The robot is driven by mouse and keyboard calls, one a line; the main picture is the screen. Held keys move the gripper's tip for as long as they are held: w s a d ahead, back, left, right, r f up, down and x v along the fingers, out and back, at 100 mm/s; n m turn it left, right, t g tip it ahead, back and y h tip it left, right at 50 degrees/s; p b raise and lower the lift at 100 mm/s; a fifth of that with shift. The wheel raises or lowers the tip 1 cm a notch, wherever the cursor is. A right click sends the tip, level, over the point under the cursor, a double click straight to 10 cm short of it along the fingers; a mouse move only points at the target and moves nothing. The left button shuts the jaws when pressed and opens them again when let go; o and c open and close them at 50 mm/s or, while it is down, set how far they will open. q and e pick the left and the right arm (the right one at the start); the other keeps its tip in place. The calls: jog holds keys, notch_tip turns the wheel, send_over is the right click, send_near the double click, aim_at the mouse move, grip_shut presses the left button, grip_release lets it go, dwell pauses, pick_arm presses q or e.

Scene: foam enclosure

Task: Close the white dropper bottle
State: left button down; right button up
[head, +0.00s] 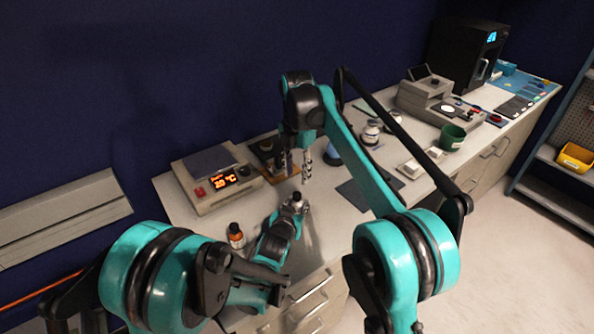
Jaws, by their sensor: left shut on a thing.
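My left gripper (298,203) is low over the front of the bench. It is shut on a small pale bottle with a dark top (297,197), which seems to be the white dropper bottle; the fingers hide most of it. My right gripper (306,166) points down just above and behind it, apart from the bottle. Its fingers look close together, but I cannot tell whether they are shut or hold a cap.
A brown bottle with a black cap (236,236) stands left of my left gripper. A device with a lit display (216,180) is at the left. White bottles (371,134), a green cup (452,137) and a grey machine (437,105) stand right. A dark mat (357,195) is clear.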

aim_at(297, 194)
jog(key=shift+n, duration=0.6)
jog(key=shift+f, duration=4)
grip_shut()
